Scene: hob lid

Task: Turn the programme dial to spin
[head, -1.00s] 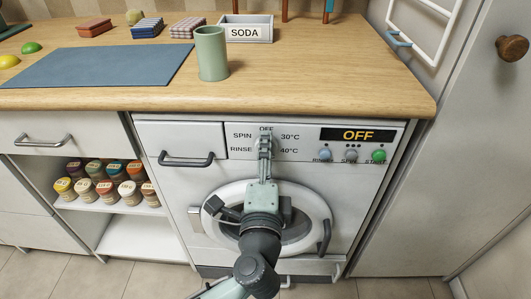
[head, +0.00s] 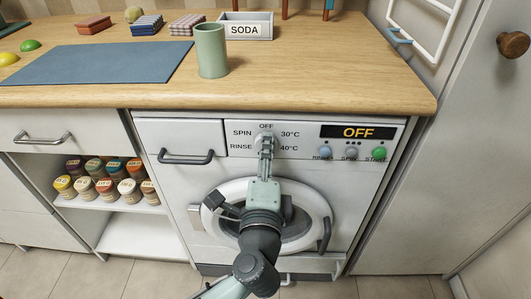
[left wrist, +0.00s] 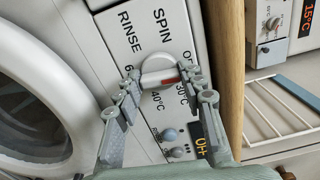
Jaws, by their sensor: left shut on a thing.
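The programme dial (left wrist: 158,66) is a round white knob with a raised grip bar and a red mark, on the washer's white front panel. In the left wrist view the red mark lies on the OFF side. SPIN, RINSE, OFF, 30°C and 40°C are printed around it. My left gripper (left wrist: 163,76) has a finger on each side of the dial's grip bar and is shut on it. In the head view the left gripper (head: 266,143) hides most of the dial. The washer display (head: 359,132) reads OFF. My right gripper is not in view.
Blue, grey and green buttons (head: 351,153) sit right of the dial. The round door (head: 222,196) is below, behind my arm. A drawer handle (head: 186,158) is to the left. The wooden worktop (head: 310,84) overhangs above, with a green cup (head: 211,52) on it.

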